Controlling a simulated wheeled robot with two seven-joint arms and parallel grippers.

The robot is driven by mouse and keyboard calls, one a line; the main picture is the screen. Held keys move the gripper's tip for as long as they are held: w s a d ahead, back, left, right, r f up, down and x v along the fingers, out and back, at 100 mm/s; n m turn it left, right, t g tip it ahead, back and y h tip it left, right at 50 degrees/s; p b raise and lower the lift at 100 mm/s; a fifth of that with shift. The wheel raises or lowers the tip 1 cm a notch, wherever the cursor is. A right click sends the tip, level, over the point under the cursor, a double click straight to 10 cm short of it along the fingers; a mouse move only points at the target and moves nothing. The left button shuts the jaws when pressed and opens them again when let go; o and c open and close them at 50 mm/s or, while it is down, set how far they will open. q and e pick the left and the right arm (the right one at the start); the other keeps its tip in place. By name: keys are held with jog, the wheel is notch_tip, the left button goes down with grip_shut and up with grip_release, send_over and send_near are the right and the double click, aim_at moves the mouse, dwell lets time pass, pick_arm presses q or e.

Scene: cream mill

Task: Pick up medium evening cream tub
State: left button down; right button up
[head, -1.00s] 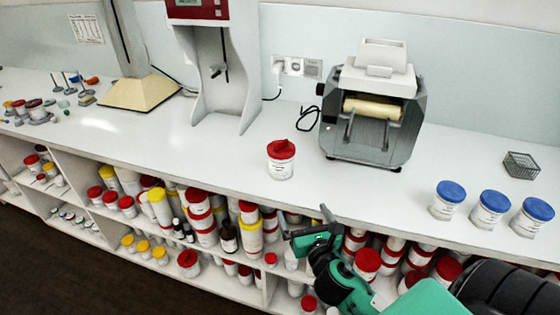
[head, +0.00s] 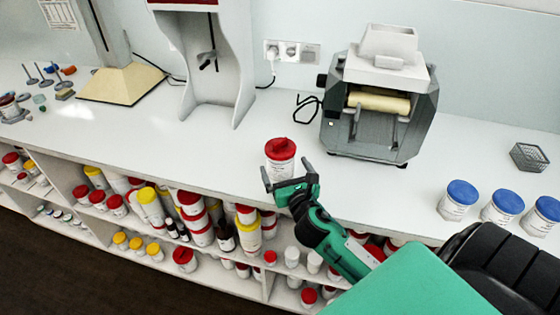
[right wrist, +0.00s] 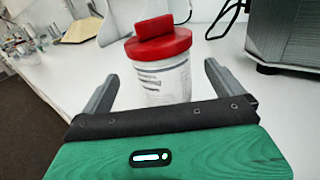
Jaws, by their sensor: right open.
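A white tub with a red lid (head: 281,158) stands upright on the white counter, in front of the grey mill; its label text is too small to read. It also shows in the right wrist view (right wrist: 160,62), beyond the gripper. My right gripper (head: 286,172) is open at the counter's front edge, its two fingers pointing at the tub. In the right wrist view the fingers (right wrist: 157,85) are spread wide, one toward each side of the tub, with nothing held. The tub's lower front is partly hidden by the gripper. My left gripper is not in view.
The grey mill (head: 378,112) stands behind right of the tub, and a white stand (head: 222,70) behind left. Several blue-lidded tubs (head: 502,207) and a wire basket (head: 528,157) are at the right. Shelves below the counter hold many jars.

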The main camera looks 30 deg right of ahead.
jog(key=shift+w+d, duration=0.15)
jog(key=shift+w, duration=0.3)
jog(key=shift+p+x, duration=0.35)
jog(key=shift+x, duration=0.6)
jog(key=x, duration=0.2)
jog(key=shift+w+d, duration=0.15)
jog(key=shift+w, duration=0.15)
jog(key=shift+w+d+f+p, duration=0.15)
jog(key=shift+w+p, duration=0.15)
jog(key=shift+w, duration=0.15)
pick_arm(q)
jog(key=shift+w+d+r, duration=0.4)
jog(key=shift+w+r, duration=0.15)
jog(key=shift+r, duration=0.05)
pick_arm(e)
jog(key=shift+c, duration=0.9)
jog(key=c, duration=1.1)
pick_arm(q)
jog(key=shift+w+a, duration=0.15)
pick_arm(e)
jog(key=shift+c, duration=0.2)
